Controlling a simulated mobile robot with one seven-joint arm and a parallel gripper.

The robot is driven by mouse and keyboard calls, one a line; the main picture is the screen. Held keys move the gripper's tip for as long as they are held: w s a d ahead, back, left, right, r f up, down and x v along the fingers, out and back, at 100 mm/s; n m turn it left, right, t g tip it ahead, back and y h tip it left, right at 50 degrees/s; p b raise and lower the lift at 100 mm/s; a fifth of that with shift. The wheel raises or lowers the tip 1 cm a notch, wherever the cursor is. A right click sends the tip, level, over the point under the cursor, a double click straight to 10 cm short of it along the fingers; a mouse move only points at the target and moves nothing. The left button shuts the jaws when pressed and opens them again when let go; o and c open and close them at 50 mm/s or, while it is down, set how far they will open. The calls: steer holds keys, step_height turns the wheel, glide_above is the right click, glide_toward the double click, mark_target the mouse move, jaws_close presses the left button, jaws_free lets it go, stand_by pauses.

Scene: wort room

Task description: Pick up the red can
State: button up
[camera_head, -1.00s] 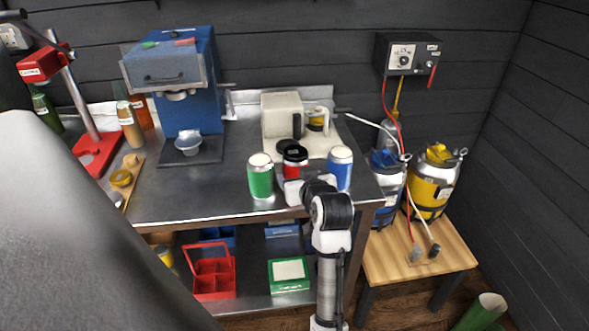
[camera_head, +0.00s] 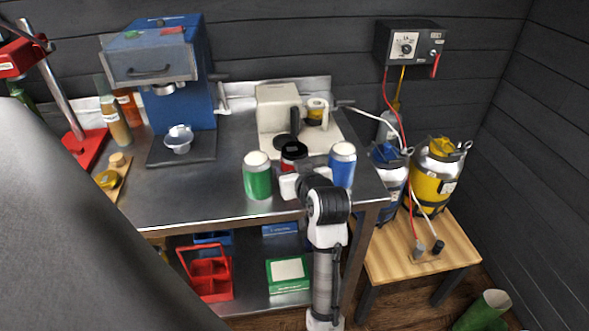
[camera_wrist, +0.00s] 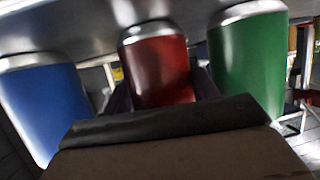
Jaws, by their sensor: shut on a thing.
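In the wrist view the red can (camera_wrist: 157,70) is in the middle between my fingers, with the blue can (camera_wrist: 45,105) on the left and the green can (camera_wrist: 248,65) on the right. I cannot tell whether the red can is clear of the table.
The neighbouring cans stand close on both sides. A cream machine (camera_head: 280,115) is behind, and a blue machine (camera_head: 160,75) is at the back left. A wooden stand (camera_head: 440,250) with kegs is to the right. The steel table's (camera_head: 200,205) front left is clear.

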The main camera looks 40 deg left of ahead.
steer(key=c, duration=0.5)
steer(key=shift+c, duration=0.3)
steer(key=shift+r, duration=0.15)
